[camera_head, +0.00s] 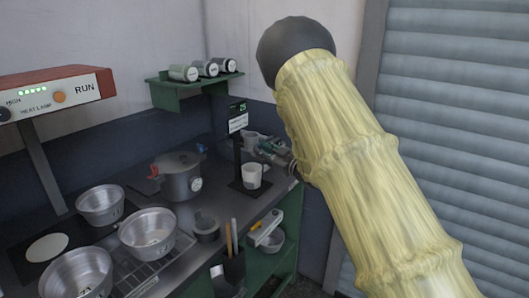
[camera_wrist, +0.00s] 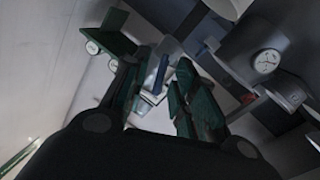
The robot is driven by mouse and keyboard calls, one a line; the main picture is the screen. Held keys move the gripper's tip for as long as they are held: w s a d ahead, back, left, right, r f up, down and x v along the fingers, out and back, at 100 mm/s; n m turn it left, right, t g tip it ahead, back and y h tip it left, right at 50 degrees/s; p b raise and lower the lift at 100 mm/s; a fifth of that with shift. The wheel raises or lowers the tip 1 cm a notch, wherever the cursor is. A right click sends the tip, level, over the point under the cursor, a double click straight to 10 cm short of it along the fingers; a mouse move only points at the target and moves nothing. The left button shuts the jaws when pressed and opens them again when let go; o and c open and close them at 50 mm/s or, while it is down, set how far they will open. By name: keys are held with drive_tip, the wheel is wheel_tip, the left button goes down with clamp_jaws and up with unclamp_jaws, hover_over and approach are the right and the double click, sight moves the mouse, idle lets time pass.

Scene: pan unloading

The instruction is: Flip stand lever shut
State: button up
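The stand (camera_head: 238,150) is a black post on a flat base on the counter, with a small screen showing a green 25. A white cup (camera_head: 252,176) sits on its base. My gripper (camera_head: 270,148) is just right of the post, above the cup, and small in the head view. In the wrist view, my gripper's two dark green fingers (camera_wrist: 152,85) are apart. A blue piece (camera_wrist: 161,73) shows between or beyond them; I cannot tell whether it is the lever or whether it is touched. I cannot make out the lever in the head view.
A lidded pot with a dial (camera_head: 180,177) stands left of the stand; its dial shows in the wrist view (camera_wrist: 267,61). Several metal bowls (camera_head: 148,233) are at front left. A green shelf (camera_head: 193,88) holds jars. A holder with sticks (camera_head: 232,266) is at the counter's front.

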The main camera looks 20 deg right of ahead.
clamp_jaws()
drive_tip(key=shift+f+b, duration=0.15)
drive_tip(key=shift+b, duration=0.2)
drive_tip(key=n+b, duration=0.1)
drive_tip(key=b, duration=0.1)
drive_tip(key=shift+s+a+f+n+b, duration=0.1)
drive_tip(key=shift+n+b, duration=0.2)
drive_tip(key=shift+o, duration=1.3)
unclamp_jaws()
drive_tip(key=shift+s, duration=0.1)
